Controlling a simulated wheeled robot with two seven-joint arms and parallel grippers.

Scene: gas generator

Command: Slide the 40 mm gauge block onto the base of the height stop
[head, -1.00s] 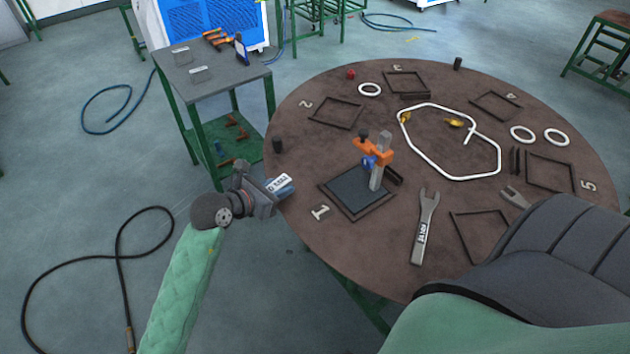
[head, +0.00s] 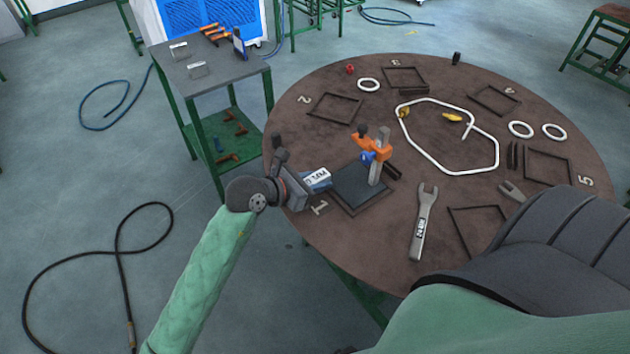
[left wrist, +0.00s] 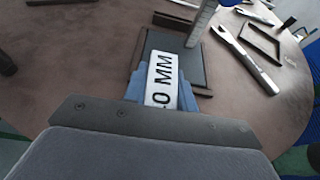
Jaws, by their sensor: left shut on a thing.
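The 40 mm gauge block, a white-labelled block (head: 316,179), is held by my left gripper (head: 312,182) at the left edge of the height stop's base. In the left wrist view the block (left wrist: 162,80) lies between blue fingertips (left wrist: 155,92), its "MM" lettering readable and its far end near the base. The height stop's dark flat base (head: 358,186) sits in the frame marked 1. Its grey post (head: 377,170) carries an orange clamp (head: 374,147) with a blue knob. I cannot tell whether the block touches the base. My right gripper is not seen.
A wrench (head: 424,222) lies right of the stop. A white hose loop (head: 448,165), white rings (head: 521,130) and several empty dark frames (head: 335,107) lie farther back on the round brown table (head: 300,130). A side table (head: 205,85) stands at the left.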

